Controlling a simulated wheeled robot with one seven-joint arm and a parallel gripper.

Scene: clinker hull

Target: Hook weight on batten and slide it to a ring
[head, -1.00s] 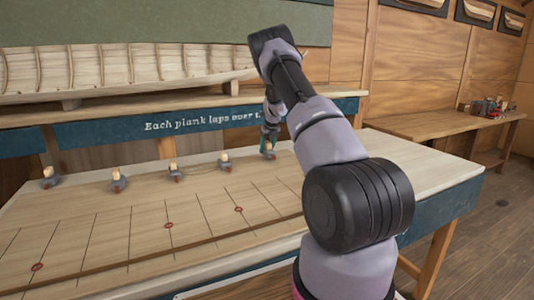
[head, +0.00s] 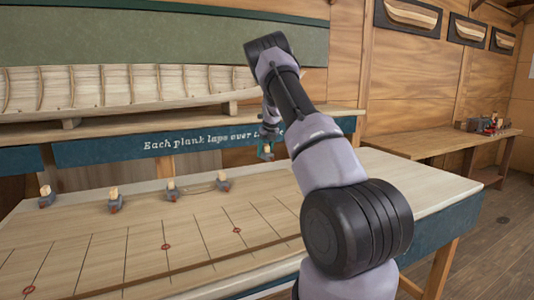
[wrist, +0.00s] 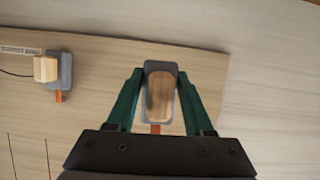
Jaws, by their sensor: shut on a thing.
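My gripper (wrist: 158,95) is shut on a grey weight (wrist: 151,66) with a pale wooden top and an orange tip pointing toward the bottom of the wrist view. The held weight also shows in the head view (head: 266,154), above the back of the bench. Several like weights stand in a row to its left; the nearest (head: 223,185) also shows in the wrist view (wrist: 66,70). Red rings mark the lined board: left (head: 28,289), middle (head: 166,246) and right (head: 237,230).
The bench top (head: 400,190) is bare at the right. A teal lettered rail (head: 100,151) and a planked hull model (head: 110,88) stand behind. A side bench (head: 430,135) with small items is at the far right. My arm hides part of the board.

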